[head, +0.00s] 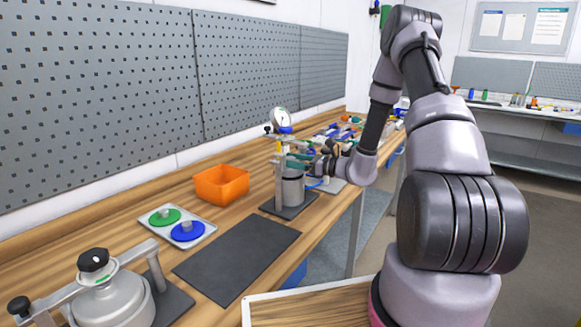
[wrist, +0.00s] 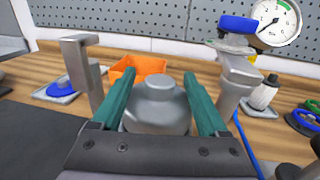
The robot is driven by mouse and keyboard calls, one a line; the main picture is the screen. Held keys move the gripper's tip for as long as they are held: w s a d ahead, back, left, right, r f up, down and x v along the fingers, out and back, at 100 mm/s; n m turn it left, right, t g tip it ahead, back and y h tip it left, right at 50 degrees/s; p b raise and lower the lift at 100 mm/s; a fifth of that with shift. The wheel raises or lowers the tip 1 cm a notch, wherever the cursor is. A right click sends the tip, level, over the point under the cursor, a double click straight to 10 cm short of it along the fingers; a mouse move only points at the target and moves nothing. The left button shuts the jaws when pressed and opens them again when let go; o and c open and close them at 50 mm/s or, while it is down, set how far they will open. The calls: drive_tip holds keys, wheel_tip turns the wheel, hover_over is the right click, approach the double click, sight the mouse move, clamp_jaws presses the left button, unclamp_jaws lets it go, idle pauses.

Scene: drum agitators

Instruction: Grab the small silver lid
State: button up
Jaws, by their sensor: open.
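A small silver lid with a round knob (wrist: 160,92) shows in the wrist view, between the two teal fingers of my gripper (wrist: 159,76). The fingers are open, one on each side of the knob; I cannot tell whether they touch it. In the head view my gripper (head: 302,161) is over a grey cylindrical vessel (head: 292,190) in a metal stand on the bench. The lid itself is hard to make out there.
Metal posts (wrist: 82,75) flank my gripper, the right one near a pressure gauge (wrist: 277,22). An orange bin (head: 221,184), a tray (head: 206,237) with green and blue discs, a dark mat (head: 238,258) and a larger clamped silver vessel (head: 112,303) occupy the bench at left.

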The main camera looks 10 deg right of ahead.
clamp_jaws()
idle(1.4)
